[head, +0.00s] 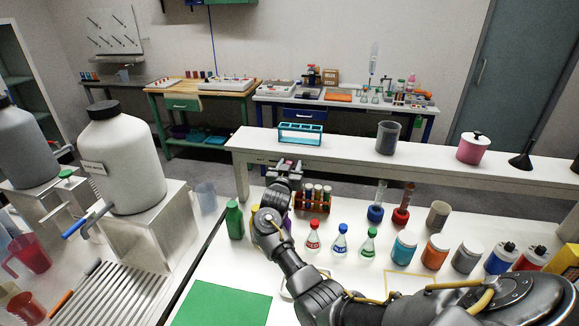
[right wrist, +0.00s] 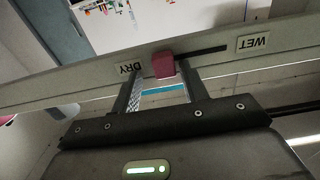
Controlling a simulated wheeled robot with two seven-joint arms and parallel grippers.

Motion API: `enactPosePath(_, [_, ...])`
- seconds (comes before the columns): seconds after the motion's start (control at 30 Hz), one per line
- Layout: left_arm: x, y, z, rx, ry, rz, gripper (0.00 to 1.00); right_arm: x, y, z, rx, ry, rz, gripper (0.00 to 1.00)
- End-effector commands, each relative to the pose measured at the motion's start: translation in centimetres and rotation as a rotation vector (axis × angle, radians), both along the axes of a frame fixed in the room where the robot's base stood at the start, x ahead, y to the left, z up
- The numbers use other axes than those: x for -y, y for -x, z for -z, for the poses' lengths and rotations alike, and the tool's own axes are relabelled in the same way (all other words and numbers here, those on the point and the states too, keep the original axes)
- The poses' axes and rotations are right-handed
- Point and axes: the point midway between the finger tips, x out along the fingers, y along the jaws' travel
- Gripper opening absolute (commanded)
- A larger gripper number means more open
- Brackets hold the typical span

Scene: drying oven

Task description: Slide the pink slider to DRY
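The pink slider (right wrist: 163,65) shows in the right wrist view on a dark horizontal slot in the front edge of the white raised shelf (head: 350,158). It sits at the slot's end beside the DRY label (right wrist: 128,69). The WET label (right wrist: 252,42) is past the slot's other end, and the slot between is empty. My right gripper (head: 287,168) is at the shelf's front edge. In the right wrist view its fingers (right wrist: 162,85) are apart, one on each side of the slider; I cannot tell whether either touches it. My left gripper is not in view.
A teal rack (head: 300,133), a grey beaker (head: 387,137) and a pink pot (head: 473,148) stand on the shelf. A green mat (head: 222,305) lies at the front.

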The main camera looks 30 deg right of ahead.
Motion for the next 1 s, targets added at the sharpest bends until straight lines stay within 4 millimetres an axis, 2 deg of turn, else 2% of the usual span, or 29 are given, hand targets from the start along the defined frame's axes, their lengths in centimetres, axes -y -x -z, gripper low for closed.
enactPosePath(0.23, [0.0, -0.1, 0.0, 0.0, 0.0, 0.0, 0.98, -0.2, -0.1, 0.0, 0.001, -0.001, -0.004, 0.44])
enactPosePath(0.37, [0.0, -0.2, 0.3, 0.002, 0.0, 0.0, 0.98, -0.9, 0.5, 0.1, 0.002, -0.001, -0.004, 0.44])
enactPosePath(0.7, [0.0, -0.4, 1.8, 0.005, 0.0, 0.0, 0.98, -5.5, 5.0, 0.2, 0.004, -0.003, -0.004, 0.44])
enactPosePath(1.0, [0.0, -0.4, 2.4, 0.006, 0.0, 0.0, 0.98, -7.7, 7.4, 0.1, 0.001, -0.001, -0.001, 0.44])
